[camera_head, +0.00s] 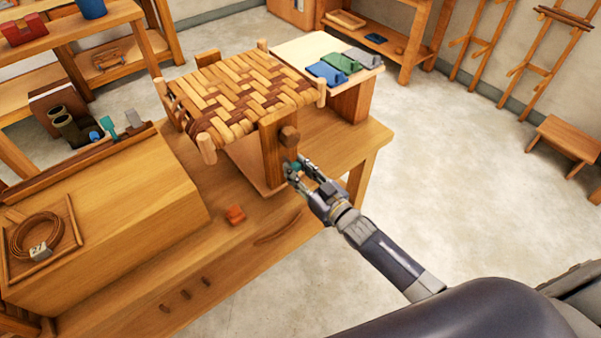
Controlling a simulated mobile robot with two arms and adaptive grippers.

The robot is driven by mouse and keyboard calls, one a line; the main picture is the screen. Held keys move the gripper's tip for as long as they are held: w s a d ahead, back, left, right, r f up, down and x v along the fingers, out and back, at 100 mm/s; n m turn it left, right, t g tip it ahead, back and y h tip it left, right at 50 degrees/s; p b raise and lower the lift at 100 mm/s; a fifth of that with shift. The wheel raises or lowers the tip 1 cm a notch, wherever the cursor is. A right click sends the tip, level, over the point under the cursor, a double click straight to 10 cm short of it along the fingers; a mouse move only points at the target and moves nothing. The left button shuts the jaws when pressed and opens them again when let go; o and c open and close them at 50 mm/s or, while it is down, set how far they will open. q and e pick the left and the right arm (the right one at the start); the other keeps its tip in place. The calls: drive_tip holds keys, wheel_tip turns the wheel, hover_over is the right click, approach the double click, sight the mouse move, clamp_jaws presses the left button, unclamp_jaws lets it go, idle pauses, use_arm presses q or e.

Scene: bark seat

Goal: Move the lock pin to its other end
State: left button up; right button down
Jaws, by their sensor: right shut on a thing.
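A stool with a woven bark seat (240,92) stands on the wooden workbench (270,228). An upright wooden post (271,155) stands at its near right corner, with a brown faceted knob (289,136) on its right face. My right gripper (296,169) is just below the knob, beside the post. It is shut on a small teal piece that seems to be the lock pin (297,166); the fingers hide most of it. I cannot tell how far the pin sits in the post. My left gripper is not in view.
A large wooden box (110,205) fills the bench's left. Blue, green and grey pieces (340,64) lie on a pale board behind. Open floor (470,170) is to the right.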

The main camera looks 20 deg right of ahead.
drive_tip(key=shift+x, duration=0.95)
drive_tip(key=shift+r, duration=0.15)
drive_tip(key=c, duration=1.2)
unclamp_jaws()
drive_tip(key=shift+c, duration=0.2)
drive_tip(key=shift+w, duration=0.1)
drive_tip(key=v, duration=1.2)
